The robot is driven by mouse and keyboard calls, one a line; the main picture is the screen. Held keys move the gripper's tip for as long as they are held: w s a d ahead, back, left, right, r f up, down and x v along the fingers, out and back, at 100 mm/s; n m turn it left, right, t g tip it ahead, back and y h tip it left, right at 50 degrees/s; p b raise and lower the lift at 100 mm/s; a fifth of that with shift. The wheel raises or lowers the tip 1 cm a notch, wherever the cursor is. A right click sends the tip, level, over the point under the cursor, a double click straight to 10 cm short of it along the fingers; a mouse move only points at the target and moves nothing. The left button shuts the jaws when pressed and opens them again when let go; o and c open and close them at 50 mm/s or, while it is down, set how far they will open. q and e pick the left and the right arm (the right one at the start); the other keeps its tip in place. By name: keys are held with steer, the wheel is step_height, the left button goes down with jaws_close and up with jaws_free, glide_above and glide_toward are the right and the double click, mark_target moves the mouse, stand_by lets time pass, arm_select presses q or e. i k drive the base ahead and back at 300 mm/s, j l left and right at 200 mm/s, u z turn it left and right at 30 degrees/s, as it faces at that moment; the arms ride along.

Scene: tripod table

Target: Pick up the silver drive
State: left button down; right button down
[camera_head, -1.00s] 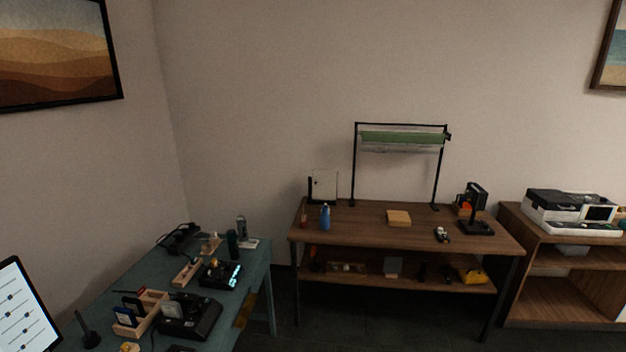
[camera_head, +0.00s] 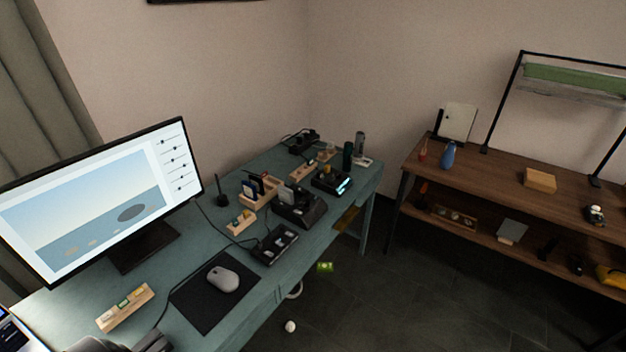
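No item can be made out with certainty as the silver drive. A small greyish piece (camera_head: 289,196) shows at the back of a black dock (camera_head: 312,213) on the teal desk (camera_head: 212,246); it is too small to tell what it is. Just left of it, a wooden organizer (camera_head: 262,200) holds upright dark and blue drive-like pieces (camera_head: 249,190). Another black device (camera_head: 275,246) lies in front of the dock.
A monitor (camera_head: 95,200), a mouse (camera_head: 223,280) on a black mat (camera_head: 205,308), and a wooden holder (camera_head: 125,308) occupy the desk's near part. Thin cables cross the desk.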

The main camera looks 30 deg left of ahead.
mark_target(286, 194)
steer(key=j+u, duration=0.1)
steer(key=u, duration=1.15)
